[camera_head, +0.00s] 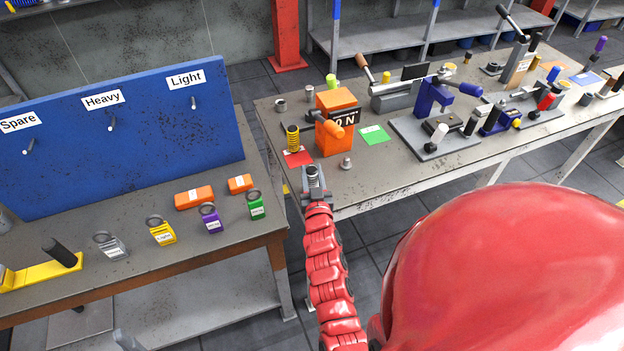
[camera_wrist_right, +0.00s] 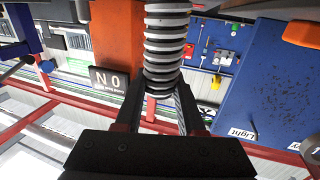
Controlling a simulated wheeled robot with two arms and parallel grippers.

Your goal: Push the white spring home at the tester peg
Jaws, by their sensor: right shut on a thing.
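My right gripper (camera_head: 314,186) is at the near left corner of the tester table, shut on the white spring (camera_head: 312,172). In the right wrist view the white spring (camera_wrist_right: 166,50) stands out between the two fingers (camera_wrist_right: 160,112), its top cut off by the frame edge. The orange tester (camera_head: 337,98) with its "0 N" display (camera_head: 345,117) stands just beyond the gripper. The display also shows in the right wrist view (camera_wrist_right: 108,80). I cannot make out the tester peg for certain. My left gripper is not in view.
A yellow spring (camera_head: 292,138) stands by a red card (camera_head: 298,157), left of the tester. A small metal part (camera_head: 346,163) sits on the table right of the gripper. A blue board (camera_head: 120,135) with hooks and a bench with several coloured holders are at the left.

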